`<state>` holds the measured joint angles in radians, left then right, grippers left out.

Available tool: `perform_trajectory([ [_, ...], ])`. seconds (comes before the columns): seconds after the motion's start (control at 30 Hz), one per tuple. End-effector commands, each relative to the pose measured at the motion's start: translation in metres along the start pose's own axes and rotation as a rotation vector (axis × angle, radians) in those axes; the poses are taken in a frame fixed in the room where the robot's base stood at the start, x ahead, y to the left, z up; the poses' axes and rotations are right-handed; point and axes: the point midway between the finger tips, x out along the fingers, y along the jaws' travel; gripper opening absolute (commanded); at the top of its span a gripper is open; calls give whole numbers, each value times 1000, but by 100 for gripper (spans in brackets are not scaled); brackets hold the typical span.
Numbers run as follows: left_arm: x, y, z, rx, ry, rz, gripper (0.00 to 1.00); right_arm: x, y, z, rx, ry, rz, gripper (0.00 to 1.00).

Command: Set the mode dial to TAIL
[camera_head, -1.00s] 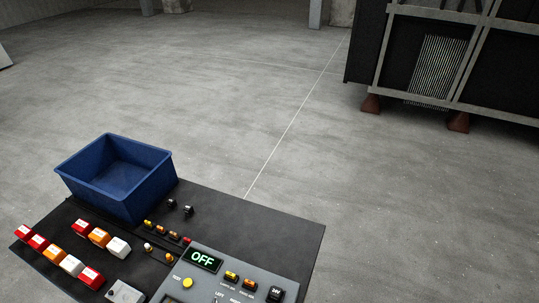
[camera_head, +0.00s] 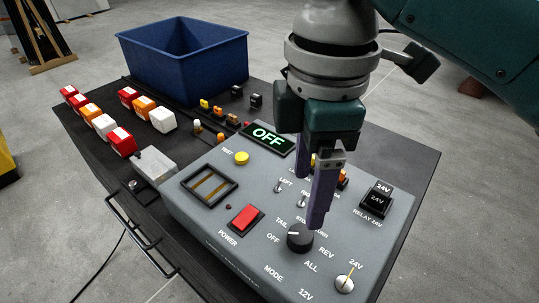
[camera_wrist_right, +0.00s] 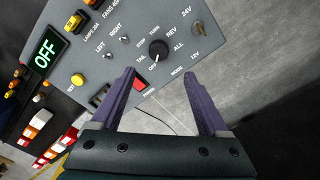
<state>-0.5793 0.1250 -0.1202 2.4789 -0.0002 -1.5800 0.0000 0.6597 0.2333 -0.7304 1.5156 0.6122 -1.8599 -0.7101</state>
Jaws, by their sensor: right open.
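The black mode dial (camera_head: 299,238) sits on the grey control panel (camera_head: 215,225), ringed by OFF, TAIL, STOP, TURN, REV and ALL labels. Its pale pointer line faces the OFF label. The display (camera_head: 268,138) reads OFF in green. My right gripper (camera_head: 318,222) hangs point-down just above and behind the dial in the head view. In the right wrist view, the dial (camera_wrist_right: 158,49) lies beyond and between the purple fingers of the open right gripper (camera_wrist_right: 160,75), with nothing held. I cannot tell whether a finger touches the dial. My left gripper is out of view.
A red power switch (camera_head: 246,220), a yellow test button (camera_head: 241,158), small toggle levers (camera_head: 279,187) and a 12V/24V switch (camera_head: 345,281) surround the dial. A blue bin (camera_head: 185,60) and several red, orange and white blocks stand at the back left of the bench.

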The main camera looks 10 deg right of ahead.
Motion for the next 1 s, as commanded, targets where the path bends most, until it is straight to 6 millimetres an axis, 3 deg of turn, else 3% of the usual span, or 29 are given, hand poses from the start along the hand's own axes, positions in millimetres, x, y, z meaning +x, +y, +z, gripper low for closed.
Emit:
perform_trajectory([
  [0.17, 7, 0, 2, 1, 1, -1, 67, 16, 3, 2, -12, -12, -4, 78],
  [0.6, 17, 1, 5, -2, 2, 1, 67, 92, 3, 3, -9, -10, -2, 78],
  [1.0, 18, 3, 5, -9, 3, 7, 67, 102, 3, 3, -10, -10, 0, 78],
])
